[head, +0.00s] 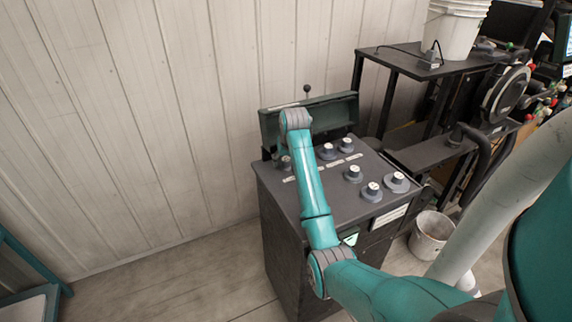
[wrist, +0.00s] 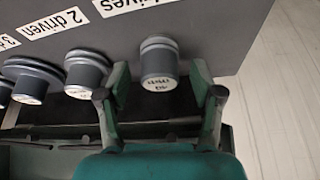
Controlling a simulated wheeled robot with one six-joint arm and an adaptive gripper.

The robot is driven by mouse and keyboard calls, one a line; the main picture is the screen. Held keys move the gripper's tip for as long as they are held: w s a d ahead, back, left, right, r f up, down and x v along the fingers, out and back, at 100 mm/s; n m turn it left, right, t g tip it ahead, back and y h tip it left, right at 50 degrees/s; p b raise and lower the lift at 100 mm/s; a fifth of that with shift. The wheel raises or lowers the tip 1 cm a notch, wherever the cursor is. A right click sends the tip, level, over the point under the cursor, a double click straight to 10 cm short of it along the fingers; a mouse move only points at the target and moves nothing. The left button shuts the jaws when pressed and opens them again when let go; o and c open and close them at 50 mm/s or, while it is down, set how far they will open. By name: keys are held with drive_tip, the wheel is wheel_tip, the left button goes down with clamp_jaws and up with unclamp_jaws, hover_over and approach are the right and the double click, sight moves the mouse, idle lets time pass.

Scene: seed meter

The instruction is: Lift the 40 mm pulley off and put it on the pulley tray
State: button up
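My gripper (wrist: 161,80) is open in the wrist view, with one finger on each side of a small grey pulley (wrist: 158,62). Gaps show between this pulley and both fingers. Its pale end carries small print that I cannot read surely, so I cannot confirm it is the 40 mm one. In the head view a pulley (head: 285,162) at the left of the dark cabinet top (head: 312,203) is partly hidden by my arm, and my fingers are hidden there. I cannot tell which thing is the pulley tray.
More grey pulleys stand on the cabinet, including one beside my gripper (wrist: 86,70) and one at the right (head: 396,183). A raised dark green flap (head: 335,112) is behind them. White labels include "2 driven" (wrist: 55,22). A black shelf with a white bucket (head: 455,30) stands at right.

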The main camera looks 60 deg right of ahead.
sight(286, 159)
drive_tip(key=c, duration=1.1)
drive_tip(key=shift+r, duration=7.15)
clamp_jaws()
